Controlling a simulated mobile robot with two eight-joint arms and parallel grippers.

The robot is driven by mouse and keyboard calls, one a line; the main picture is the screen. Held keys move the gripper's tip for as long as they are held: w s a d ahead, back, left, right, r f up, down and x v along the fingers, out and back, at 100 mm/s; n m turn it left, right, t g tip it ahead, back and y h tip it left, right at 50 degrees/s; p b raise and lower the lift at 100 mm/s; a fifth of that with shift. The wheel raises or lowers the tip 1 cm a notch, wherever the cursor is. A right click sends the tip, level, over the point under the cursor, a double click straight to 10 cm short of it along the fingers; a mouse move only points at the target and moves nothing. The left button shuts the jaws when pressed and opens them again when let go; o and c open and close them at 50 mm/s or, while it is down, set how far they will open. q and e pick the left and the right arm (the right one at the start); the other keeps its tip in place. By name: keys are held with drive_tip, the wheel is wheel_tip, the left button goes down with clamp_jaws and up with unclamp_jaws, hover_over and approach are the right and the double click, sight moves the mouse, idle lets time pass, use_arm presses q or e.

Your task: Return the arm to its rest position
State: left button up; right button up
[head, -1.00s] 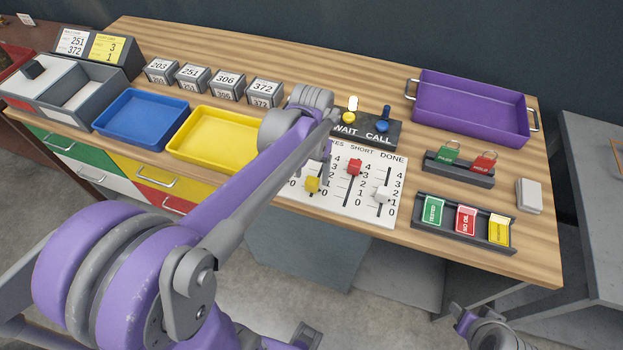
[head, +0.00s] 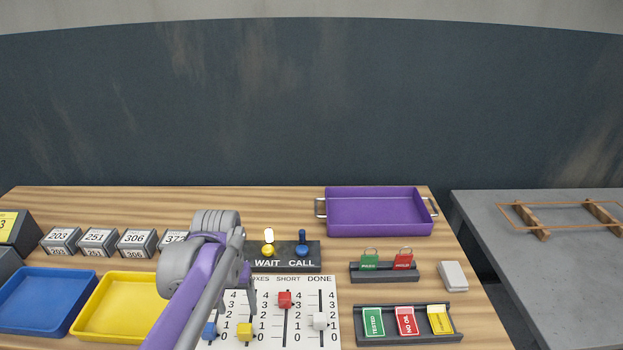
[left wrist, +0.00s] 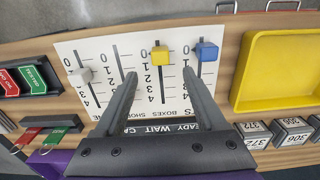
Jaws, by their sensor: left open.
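My left arm reaches in from the bottom of the head view, and its gripper (head: 232,296) is over the left part of the white slider board (head: 262,312). In the left wrist view the gripper (left wrist: 162,84) is open and empty, its two fingers apart above the board. The blue knob (head: 210,331) and yellow knob (head: 245,332) stand low on their scales. The red knob (head: 285,299) is near 3 and the white knob (head: 320,321) near 1. In the wrist view the red knob is not visible. My right gripper is not in view.
Behind the board is the WAIT/CALL switch block (head: 285,257). Blue (head: 42,300) and yellow (head: 118,307) trays lie left. A purple tray (head: 376,212), padlock stand (head: 384,272) and tag holder (head: 409,338) are right. A dark wall stands behind the bench.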

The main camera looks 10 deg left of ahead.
use_arm(q)
drive_tip(key=s+d+f+m+t, duration=0.2)
drive_tip(key=s+d+f+t, duration=0.3)
drive_tip(key=s, duration=0.6)
drive_tip(key=d+f, duration=0.2)
drive_tip(key=d, duration=0.1)
drive_tip(key=shift+m+t, duration=0.3)
